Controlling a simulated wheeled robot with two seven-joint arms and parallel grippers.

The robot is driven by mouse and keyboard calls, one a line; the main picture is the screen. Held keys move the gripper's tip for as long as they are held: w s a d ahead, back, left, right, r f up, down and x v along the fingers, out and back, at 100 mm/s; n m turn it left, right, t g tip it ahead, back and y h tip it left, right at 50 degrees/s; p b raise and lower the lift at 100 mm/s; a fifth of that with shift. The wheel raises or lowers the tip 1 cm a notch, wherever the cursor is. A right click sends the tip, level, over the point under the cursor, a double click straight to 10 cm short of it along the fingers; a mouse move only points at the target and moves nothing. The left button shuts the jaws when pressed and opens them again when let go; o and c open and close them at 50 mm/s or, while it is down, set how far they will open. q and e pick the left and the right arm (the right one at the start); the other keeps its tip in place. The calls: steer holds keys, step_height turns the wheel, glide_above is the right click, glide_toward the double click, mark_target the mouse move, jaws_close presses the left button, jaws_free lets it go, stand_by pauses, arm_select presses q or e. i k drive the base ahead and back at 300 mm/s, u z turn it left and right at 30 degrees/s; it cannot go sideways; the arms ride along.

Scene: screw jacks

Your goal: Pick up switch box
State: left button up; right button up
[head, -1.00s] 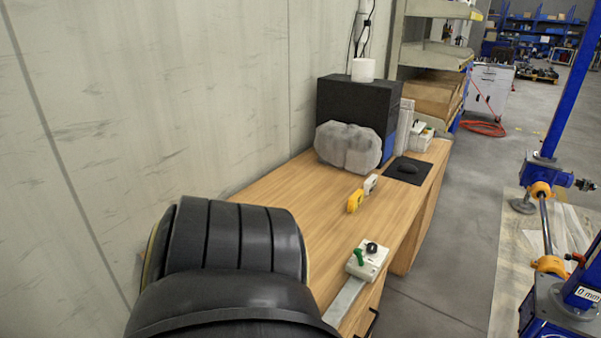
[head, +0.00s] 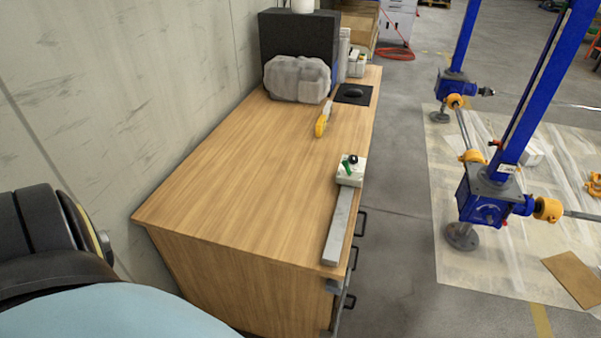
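The switch box (head: 350,171) is a small whitish box with a green lever and a black knob on top. It sits at the right edge of the wooden desk (head: 230,185), at the far end of a grey metal bar (head: 341,230). Nothing of mine touches it. Dark and light blue parts of my own body fill the lower left. Neither of my grippers shows in the head view.
A yellow tool (head: 321,124), a grey stone-like block (head: 297,79), a black box (head: 299,45) and a black mouse on a pad (head: 353,93) stand farther back. Blue screw jacks (head: 487,195) stand on the floor at right. The desk's near top is clear.

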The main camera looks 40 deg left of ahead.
mark_target(332, 254)
steer(key=u, duration=1.25)
steer(key=i, duration=1)
